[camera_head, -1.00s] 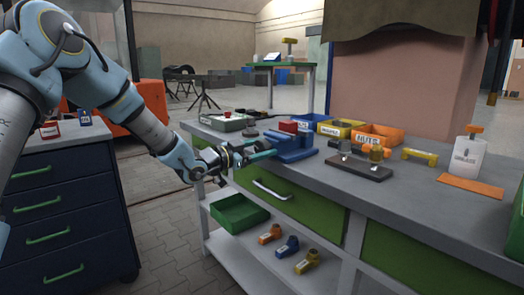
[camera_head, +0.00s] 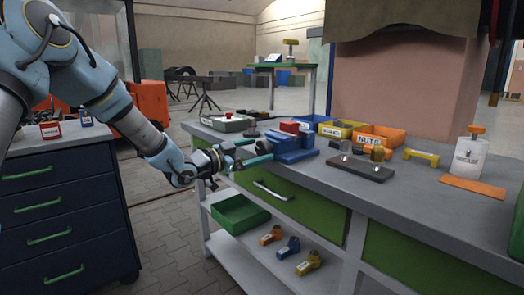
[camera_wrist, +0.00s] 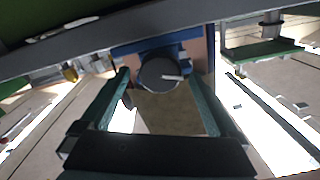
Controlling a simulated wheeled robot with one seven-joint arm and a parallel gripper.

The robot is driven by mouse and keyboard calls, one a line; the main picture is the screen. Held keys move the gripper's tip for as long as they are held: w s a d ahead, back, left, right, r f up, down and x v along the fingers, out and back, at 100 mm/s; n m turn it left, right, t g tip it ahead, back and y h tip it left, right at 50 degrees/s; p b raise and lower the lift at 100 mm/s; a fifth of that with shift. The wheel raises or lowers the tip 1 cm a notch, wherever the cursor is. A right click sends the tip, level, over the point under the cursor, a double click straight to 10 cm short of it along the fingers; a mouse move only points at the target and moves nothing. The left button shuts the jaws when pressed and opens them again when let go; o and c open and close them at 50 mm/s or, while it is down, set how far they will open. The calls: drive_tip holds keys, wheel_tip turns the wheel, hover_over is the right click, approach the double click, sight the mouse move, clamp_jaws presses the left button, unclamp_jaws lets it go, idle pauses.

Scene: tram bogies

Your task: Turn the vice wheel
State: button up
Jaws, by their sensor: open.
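The blue vice (camera_head: 293,150) is mounted on the grey workbench near its front left edge. In the wrist view its wheel (camera_wrist: 160,73) is a dark round disc with a pale mark on its face, in front of the blue vice body (camera_wrist: 150,47). My gripper (camera_head: 250,154) is at the left of the vice, over the bench's front edge. Its two green fingers are spread, and in the wrist view my gripper (camera_wrist: 158,80) has one fingertip on each side of the wheel. I cannot tell whether they touch it. The wheel is hidden in the head view.
The bench top (camera_head: 410,197) holds a grey tray (camera_head: 228,122), a yellow bin (camera_head: 342,129), an orange bin (camera_head: 375,136) and a dark block with fittings (camera_head: 362,167). A green bin (camera_head: 239,213) sits on the lower shelf. A drawer cabinet (camera_head: 60,215) stands left; paved floor lies between.

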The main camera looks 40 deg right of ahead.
drive_tip(key=a, duration=0.8)
drive_tip(key=shift+w+b, duration=0.2)
drive_tip(key=shift+b, duration=0.2)
